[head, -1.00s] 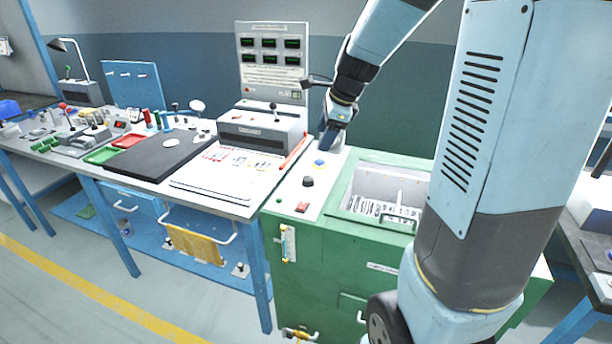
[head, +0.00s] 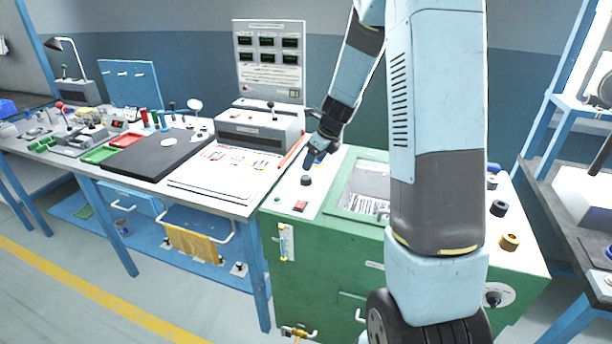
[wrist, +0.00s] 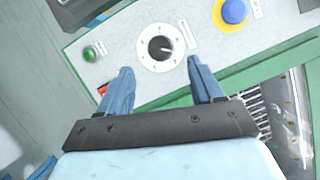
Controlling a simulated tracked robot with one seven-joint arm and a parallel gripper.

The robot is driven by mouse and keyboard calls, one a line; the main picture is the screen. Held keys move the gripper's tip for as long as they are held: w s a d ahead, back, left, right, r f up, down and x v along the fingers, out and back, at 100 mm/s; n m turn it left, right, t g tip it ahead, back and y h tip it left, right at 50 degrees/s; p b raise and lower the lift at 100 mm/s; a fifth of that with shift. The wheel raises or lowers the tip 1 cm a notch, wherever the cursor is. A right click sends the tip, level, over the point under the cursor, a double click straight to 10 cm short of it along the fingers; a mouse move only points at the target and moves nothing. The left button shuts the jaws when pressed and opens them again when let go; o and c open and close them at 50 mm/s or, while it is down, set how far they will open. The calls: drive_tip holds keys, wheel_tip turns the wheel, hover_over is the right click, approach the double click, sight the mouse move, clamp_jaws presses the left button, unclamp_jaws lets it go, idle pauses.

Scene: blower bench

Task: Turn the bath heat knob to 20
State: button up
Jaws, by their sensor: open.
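The bath heat knob appears to be the black round knob (head: 306,180) on the pale panel at the left end of the green cabinet. In the wrist view the black knob (wrist: 160,47) sits in a white dial plate with small marks around it. Its pointer line aims to the right; the numbers are too small to read. My gripper (wrist: 163,82) is open and empty, its two blue fingers pointing toward the knob, which shows just beyond and between the fingertips. In the head view my gripper (head: 313,160) is over the panel, just behind the knob.
A blue button on a yellow plate (wrist: 233,12) is right of the knob. A green lamp (wrist: 90,54) is left of it, and a red switch (head: 300,206) is nearby. The green cabinet (head: 330,262) has a recessed basin (head: 362,190). A workbench with instruments stands left.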

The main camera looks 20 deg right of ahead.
sight(306, 177)
drive_tip(key=x, duration=0.7)
drive_tip(key=shift+w+a+f, duration=0.15)
drive_tip(key=shift+f, duration=0.15)
drive_tip(key=shift+c, duration=0.5)
drive_tip(key=c, duration=0.9)
drive_tip(key=shift+c, duration=0.2)
